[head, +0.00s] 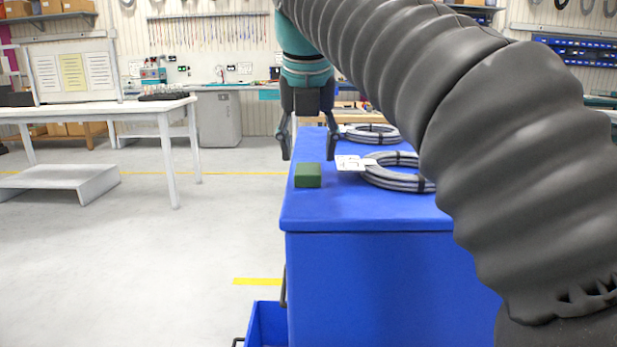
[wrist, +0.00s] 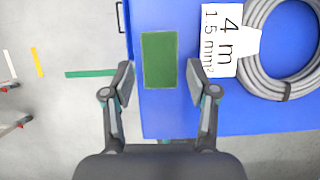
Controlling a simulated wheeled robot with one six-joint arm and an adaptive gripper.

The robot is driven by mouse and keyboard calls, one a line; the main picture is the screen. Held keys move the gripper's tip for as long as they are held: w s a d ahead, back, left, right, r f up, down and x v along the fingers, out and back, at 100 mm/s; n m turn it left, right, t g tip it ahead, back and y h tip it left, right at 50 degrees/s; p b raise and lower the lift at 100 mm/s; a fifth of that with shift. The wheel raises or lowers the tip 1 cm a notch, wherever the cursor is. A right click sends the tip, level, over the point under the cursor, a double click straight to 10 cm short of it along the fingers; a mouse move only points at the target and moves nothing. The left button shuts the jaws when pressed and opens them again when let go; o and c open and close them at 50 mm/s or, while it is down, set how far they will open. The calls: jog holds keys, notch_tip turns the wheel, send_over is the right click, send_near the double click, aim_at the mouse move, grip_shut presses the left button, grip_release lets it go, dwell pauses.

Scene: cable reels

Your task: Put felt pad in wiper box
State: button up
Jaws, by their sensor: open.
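The felt pad (head: 308,175) is a small green block lying on the blue bench top near its left edge. In the wrist view the felt pad (wrist: 159,60) is a green rectangle, ahead of and between my fingers. My gripper (head: 309,156) is open and empty, pointing down above the pad; the wrist view also shows my gripper (wrist: 160,82) with its two fingers spread on either side of the pad's near end. A blue open box (head: 266,325) sits low at the left side of the bench, partly cut off; I cannot tell whether it is the wiper box.
A grey cable coil (head: 400,181) with a white label (head: 355,163) lies right of the pad, and another coil (head: 372,134) lies behind. A white table (head: 100,110) stands at left.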

aim_at(308, 167)
jog(key=x, duration=0.3)
jog(key=shift+f+b, duration=0.25)
jog(key=shift+b, duration=0.05)
jog(key=c, duration=0.7)
jog(key=shift+r, duration=0.2)
